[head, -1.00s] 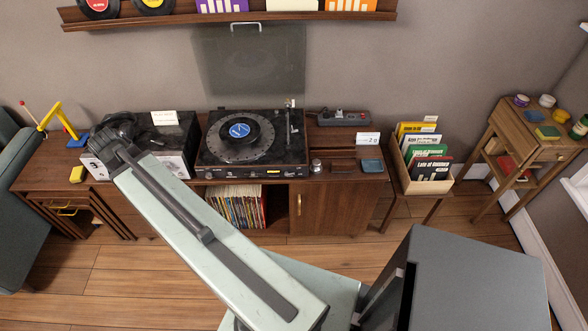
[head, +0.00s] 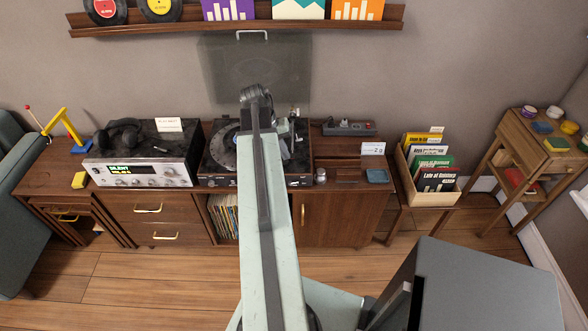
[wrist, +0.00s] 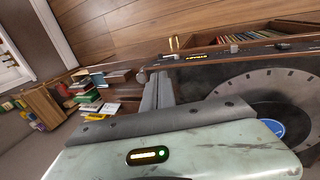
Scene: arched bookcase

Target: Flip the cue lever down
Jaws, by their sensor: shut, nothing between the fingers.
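The turntable (head: 217,163) stands on the sideboard with its clear lid raised behind it. My arm crosses in front of it and hides the middle of the platter. Part of the tonearm (head: 293,128) shows just right of my arm. The cue lever is too small or hidden to make out. My gripper's fingertips are hidden behind my wrist in the head view. In the wrist view my gripper (wrist: 157,84) is shut and empty, above the turntable's end beside the platter (wrist: 250,92). The blue record label (wrist: 272,128) shows at the right, partly covered by my arm.
A receiver (head: 145,172) with headphones on top is left of the turntable. A small grey control box (head: 349,128) and a crate of records (head: 430,185) are to the right. A record ledge (head: 190,28) runs above on the wall.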

